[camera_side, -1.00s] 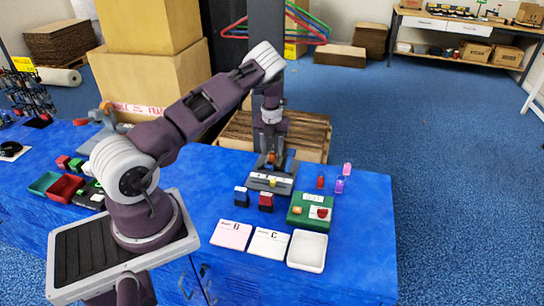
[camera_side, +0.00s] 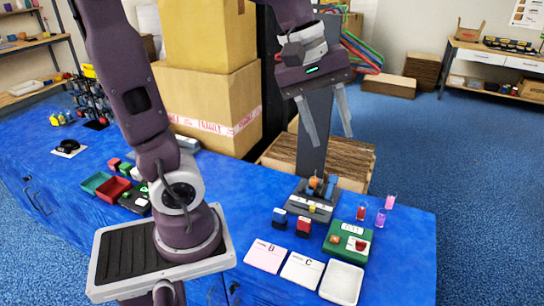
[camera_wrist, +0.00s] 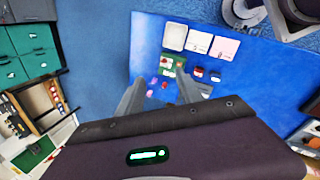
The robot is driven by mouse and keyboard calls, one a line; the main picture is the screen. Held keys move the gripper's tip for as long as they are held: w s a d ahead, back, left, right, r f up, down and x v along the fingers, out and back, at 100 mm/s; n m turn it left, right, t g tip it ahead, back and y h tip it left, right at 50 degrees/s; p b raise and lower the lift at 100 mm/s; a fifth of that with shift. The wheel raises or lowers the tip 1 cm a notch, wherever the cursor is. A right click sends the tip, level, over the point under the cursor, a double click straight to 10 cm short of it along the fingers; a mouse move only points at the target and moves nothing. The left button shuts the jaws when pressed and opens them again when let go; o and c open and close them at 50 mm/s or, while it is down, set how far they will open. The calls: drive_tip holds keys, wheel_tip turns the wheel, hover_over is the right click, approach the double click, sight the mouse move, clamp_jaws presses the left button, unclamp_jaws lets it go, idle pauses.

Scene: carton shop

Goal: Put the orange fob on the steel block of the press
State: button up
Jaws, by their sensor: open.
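The press (camera_side: 302,206) is a dark grey fixture with a pale front strip, near the back edge of the blue table. A small orange piece (camera_side: 314,183) shows on it beside a blue part. It looks like the orange fob, but it is too small to tell exactly how it rests on the steel block. My gripper (camera_side: 331,141) is open and empty, well above the press. In the wrist view my gripper's fingers (camera_wrist: 160,73) are spread with nothing between them, and the press is largely hidden.
A green tray (camera_side: 337,252) holds an orange-tan piece and a red piece. Blue (camera_side: 279,218) and red (camera_side: 303,227) blocks stand in front of the press. Pink and red vials (camera_side: 381,217) stand right. Cards (camera_side: 302,270) and a white dish (camera_side: 342,283) lie in front.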

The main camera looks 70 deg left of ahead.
drive_tip(key=s+d+f+m+t+y, duration=0.1)
drive_tip(key=s+d+m+t, duration=0.1)
drive_tip(key=s+m, duration=1)
drive_tip(key=shift+d+f+m+y, duration=0.3)
drive_tip(key=shift+d+m+y, duration=0.1)
drive_tip(key=shift+d+m, duration=0.35)
